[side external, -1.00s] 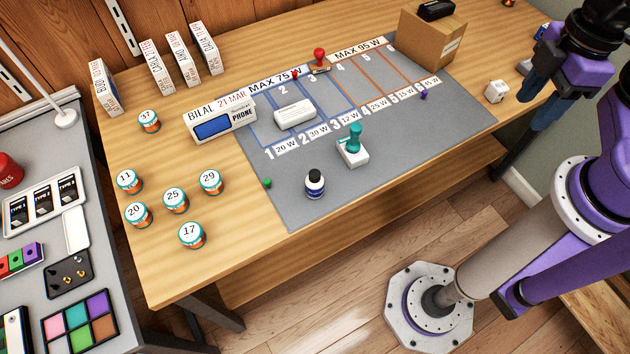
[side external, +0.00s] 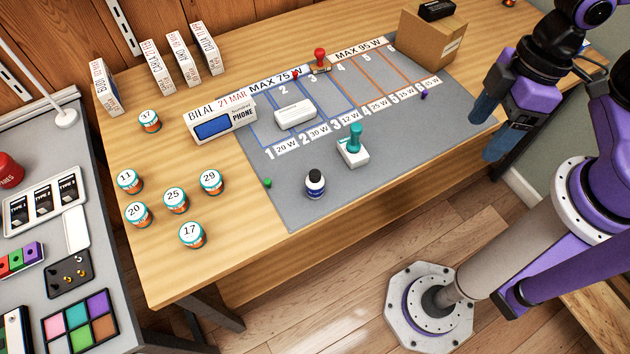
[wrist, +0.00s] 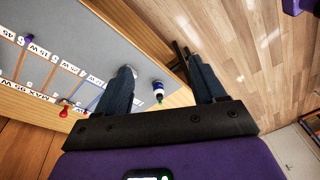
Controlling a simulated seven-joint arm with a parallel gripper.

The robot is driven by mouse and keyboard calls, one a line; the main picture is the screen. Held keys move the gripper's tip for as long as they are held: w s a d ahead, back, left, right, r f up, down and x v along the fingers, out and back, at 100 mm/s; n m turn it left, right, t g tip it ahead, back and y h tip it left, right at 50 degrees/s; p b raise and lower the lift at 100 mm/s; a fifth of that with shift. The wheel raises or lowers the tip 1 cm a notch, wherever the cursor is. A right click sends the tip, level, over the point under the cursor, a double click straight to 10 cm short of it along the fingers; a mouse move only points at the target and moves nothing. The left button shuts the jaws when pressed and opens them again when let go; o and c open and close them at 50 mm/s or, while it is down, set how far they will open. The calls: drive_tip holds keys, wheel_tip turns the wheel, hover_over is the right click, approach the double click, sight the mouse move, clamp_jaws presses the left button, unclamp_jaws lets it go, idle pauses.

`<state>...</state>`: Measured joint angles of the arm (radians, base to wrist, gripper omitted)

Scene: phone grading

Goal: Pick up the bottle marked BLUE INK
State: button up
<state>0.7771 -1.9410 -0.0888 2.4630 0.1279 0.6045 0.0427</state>
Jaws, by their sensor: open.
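A small dark bottle (side external: 315,186) with a white label band stands upright near the front edge of the grey mat (side external: 400,150). Its label is too small to read in the side view. It also shows in the wrist view (wrist: 158,88), beyond and between my fingers. My gripper (side external: 493,128) is open and empty, above the right end of the table, well to the right of the bottle and touching nothing. Its two dark fingers stand wide apart in the wrist view (wrist: 161,64).
A teal-handled stamp (side external: 354,142) on a white block stands right of the bottle. A white box (side external: 295,112) and the phone box (side external: 220,123) lie behind it. A small green piece (side external: 267,183) is to its left. Numbered jars (side external: 176,200) stand further left.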

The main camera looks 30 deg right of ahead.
drive_tip(key=w+a+f+m+t+y, duration=0.1)
drive_tip(key=w+a+f+m, duration=0.1)
drive_tip(key=a+f, duration=0.4)
drive_tip(key=w+a+f+m+t+y, duration=0.1)
drive_tip(key=w+a+f+y, duration=0.15)
drive_tip(key=a, duration=0.55)
drive_tip(key=m+t, duration=0.3)
drive_tip(key=t, duration=0.4)
approach(308, 183)
drive_tip(key=shift+y, duration=0.35)
drive_tip(key=f, duration=0.2)
drive_tip(key=w+f, duration=0.1)
drive_tip(key=f, duration=0.2)
drive_tip(key=shift+w+a+f, duration=0.15)
drive_tip(key=shift+w+a, duration=0.1)
drive_tip(key=shift+w+d+f+n+t+y, duration=0.15)
drive_tip(key=shift+w+t+y, duration=0.1)
drive_tip(key=shift+t, duration=0.35)
drive_tip(key=shift+w+d+f+n+t+y, duration=0.15)
drive_tip(key=shift+w+t+y, duration=0.1)
drive_tip(key=shift+t, duration=0.35)
drive_tip(key=shift+x, duration=3.65)
drive_tip(key=c, duration=1)
